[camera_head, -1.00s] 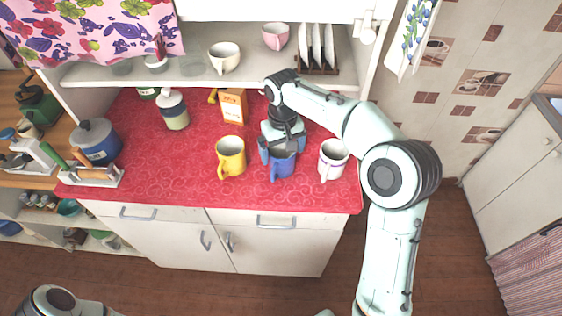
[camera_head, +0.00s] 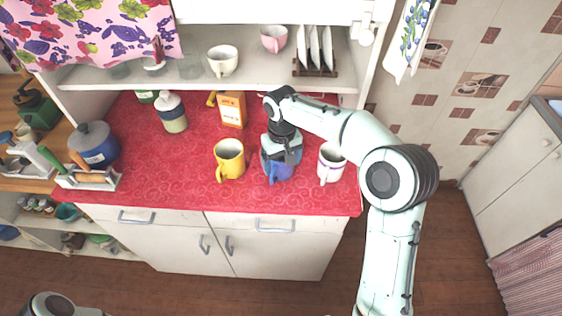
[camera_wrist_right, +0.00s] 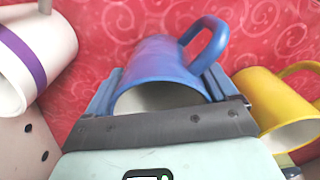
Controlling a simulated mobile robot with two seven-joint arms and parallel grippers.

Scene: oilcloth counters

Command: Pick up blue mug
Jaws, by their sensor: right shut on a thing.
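The blue mug (camera_head: 280,172) is at the front of the red counter, between the yellow mug and the white mug. Its handle points toward the counter's front edge. My right gripper (camera_head: 279,160) reaches down over it and is shut on it, hiding much of it in the head view. In the right wrist view the blue mug (camera_wrist_right: 160,65) sits between the two fingers of my right gripper (camera_wrist_right: 160,95), its rim and pale inside facing the camera. Whether its base touches the counter cannot be told. My left gripper is not in view.
A yellow mug (camera_head: 229,158) stands close on the left and a white mug (camera_head: 331,163) with a purple band close on the right. An orange carton (camera_head: 232,109) and a jar (camera_head: 172,115) stand behind. A shelf (camera_head: 270,75) with cups and plates hangs above.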

